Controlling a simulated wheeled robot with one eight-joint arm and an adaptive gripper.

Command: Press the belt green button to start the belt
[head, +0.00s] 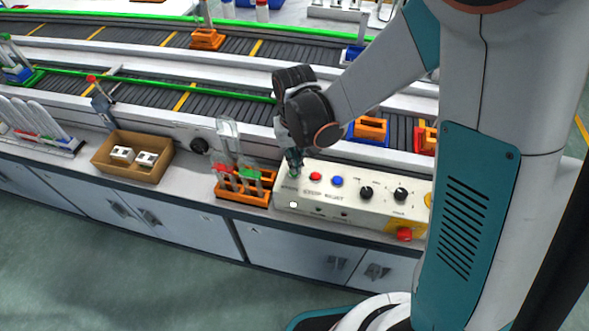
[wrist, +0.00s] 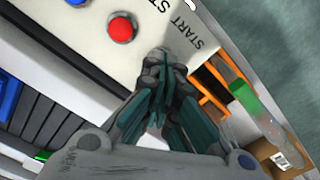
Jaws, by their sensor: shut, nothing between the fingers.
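The white control box (head: 330,205) stands on the bench, with a red button (head: 315,176), a blue button (head: 337,181) and black knobs on its top. My gripper (head: 294,168) is shut and empty, pointing down at the left end of the box top. In the wrist view my closed fingertips (wrist: 164,60) are beside the START label (wrist: 184,38), with the red button (wrist: 121,27) to their upper left. The green button is hidden behind the fingers in the wrist view, and I cannot tell whether they touch it.
An orange rack (head: 243,188) with tubes stands just left of the box. A cardboard box (head: 131,158) with white items lies farther left. The conveyor belt (head: 150,90) runs behind, carrying racks. A red emergency button (head: 404,234) is on the box front.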

